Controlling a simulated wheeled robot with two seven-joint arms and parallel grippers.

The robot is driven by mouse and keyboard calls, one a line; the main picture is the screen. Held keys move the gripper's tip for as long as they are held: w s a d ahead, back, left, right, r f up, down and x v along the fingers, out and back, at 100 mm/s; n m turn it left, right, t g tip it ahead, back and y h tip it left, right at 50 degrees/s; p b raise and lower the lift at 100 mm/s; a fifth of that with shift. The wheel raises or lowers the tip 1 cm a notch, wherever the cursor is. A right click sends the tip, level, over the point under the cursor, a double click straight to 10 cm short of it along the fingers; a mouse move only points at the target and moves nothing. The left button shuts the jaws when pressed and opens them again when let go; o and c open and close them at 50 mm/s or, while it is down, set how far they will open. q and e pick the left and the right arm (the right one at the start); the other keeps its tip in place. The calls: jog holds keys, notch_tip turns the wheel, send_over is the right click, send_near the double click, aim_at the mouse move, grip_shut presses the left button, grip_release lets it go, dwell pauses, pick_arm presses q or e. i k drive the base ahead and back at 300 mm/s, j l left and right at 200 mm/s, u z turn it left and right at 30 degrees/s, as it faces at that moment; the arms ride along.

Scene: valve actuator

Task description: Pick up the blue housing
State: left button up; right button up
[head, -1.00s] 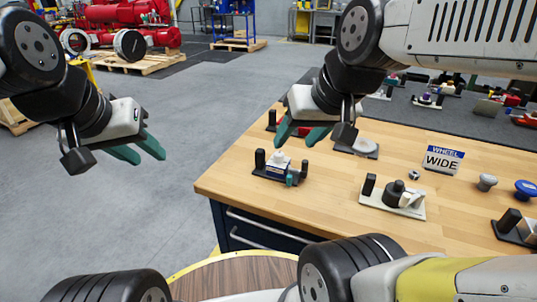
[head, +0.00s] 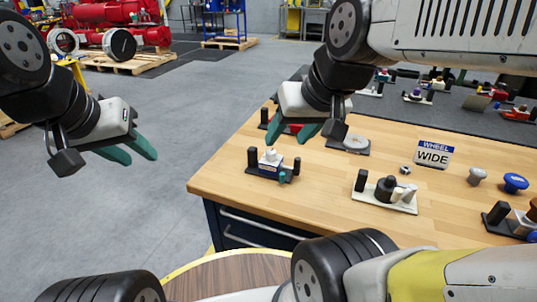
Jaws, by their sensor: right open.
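A small blue housing with a white top (head: 270,163) sits in a dark fixture with black posts near the table's left corner. A small teal part stands at its front right. My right gripper (head: 288,138) is open and empty, its two green fingers pointing down over the table. In the picture it shows just above and slightly right of the housing, apart from it; the exact height gap cannot be told. My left gripper (head: 140,156) is open and empty, hanging over the floor left of the table.
The wooden table (head: 330,200) also holds a pale fixture with black and white parts (head: 385,193), a grey round part on a dark plate (head: 350,143), a "WHEEL WIDE" sign (head: 433,155) and a blue knob (head: 515,183). The table's front middle is clear.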

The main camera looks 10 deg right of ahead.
aim_at(264, 169)
jog(key=i+j+z, duration=0.1)
jog(key=z, duration=0.3)
jog(key=j+z, duration=0.35)
jog(key=i+j+z, duration=0.1)
jog(key=j+z, duration=0.15)
jog(key=z, duration=0.15)
